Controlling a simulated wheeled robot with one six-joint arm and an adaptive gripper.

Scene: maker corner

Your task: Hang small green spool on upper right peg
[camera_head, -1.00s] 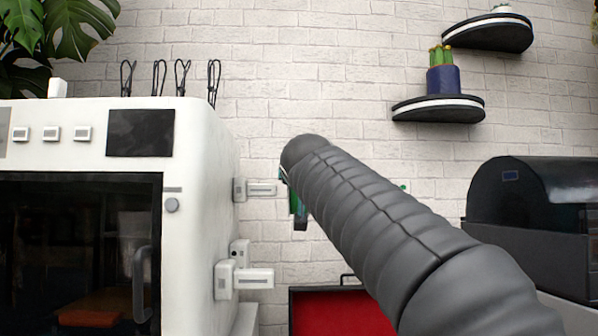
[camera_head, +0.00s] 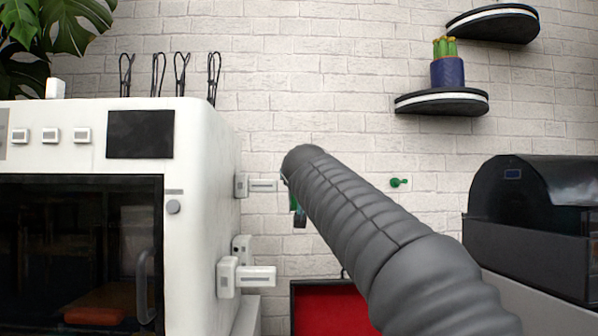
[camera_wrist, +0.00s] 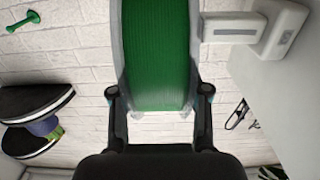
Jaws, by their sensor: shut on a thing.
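The green spool (camera_wrist: 158,60) with pale rims fills the top middle of the wrist view. My gripper (camera_wrist: 159,92) is shut on it, one finger on each rim. In the head view only a green sliver of the spool (camera_head: 293,202) shows beside my arm, which hides the rest. The upper right peg (camera_head: 263,186) sticks out from the white machine's right side, its tip close to the spool. In the wrist view this peg (camera_wrist: 229,28) meets the spool's right rim; I cannot tell whether it enters the hub.
A lower white peg (camera_head: 255,277) sits on the same side of the white machine (camera_head: 205,150). A red-lined tray (camera_head: 328,310) lies below. A small green peg (camera_head: 399,183) is on the brick wall. A dark domed machine (camera_head: 530,210) stands at right, under shelves (camera_head: 441,103).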

